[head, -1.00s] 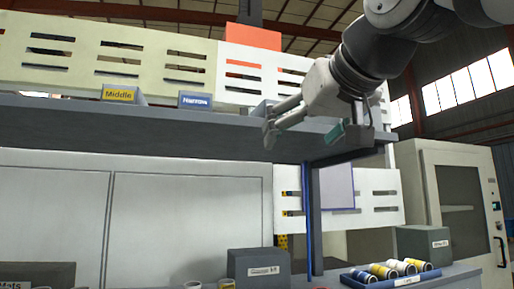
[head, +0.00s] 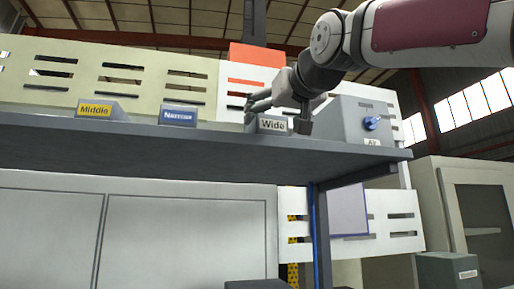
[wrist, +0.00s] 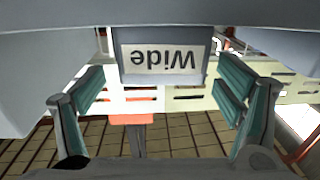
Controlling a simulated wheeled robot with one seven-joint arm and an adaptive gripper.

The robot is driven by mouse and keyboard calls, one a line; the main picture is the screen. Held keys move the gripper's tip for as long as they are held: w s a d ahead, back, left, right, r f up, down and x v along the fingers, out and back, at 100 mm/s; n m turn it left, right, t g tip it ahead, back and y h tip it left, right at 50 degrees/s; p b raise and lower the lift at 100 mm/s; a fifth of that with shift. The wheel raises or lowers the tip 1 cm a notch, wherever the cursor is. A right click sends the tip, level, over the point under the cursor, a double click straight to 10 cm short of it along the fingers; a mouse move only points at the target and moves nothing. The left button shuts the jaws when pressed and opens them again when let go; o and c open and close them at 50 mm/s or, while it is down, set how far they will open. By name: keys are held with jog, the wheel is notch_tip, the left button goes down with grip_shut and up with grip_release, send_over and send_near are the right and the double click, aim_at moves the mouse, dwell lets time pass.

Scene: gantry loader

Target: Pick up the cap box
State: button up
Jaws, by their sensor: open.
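No label that I can read says cap box, so I cannot tell which thing it is. A small grey box labelled Wide (head: 273,125) sits at the shelf's front edge in the head view. My gripper (head: 262,100) is at that box, just above its label in the picture. In the wrist view the Wide box (wrist: 162,66) appears upside down between the spread teal-padded fingers of my gripper (wrist: 160,92). The gripper is open and holds nothing. I cannot tell whether the fingers touch the box.
Boxes labelled Middle (head: 98,110) and Narrow (head: 178,117) stand left along the grey shelf (head: 200,145). A grey unit labelled Air (head: 345,120) with a blue knob stands close to the right. Slotted panels (head: 130,75) rise behind. A grey box (head: 448,270) is below right.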

jog(key=shift+p+x, duration=0.45)
jog(key=shift+x, duration=2.15)
jog(key=shift+a+f, duration=0.1)
jog(key=shift+f, duration=0.1)
jog(key=shift+c, duration=0.6)
jog(key=c, duration=1.3)
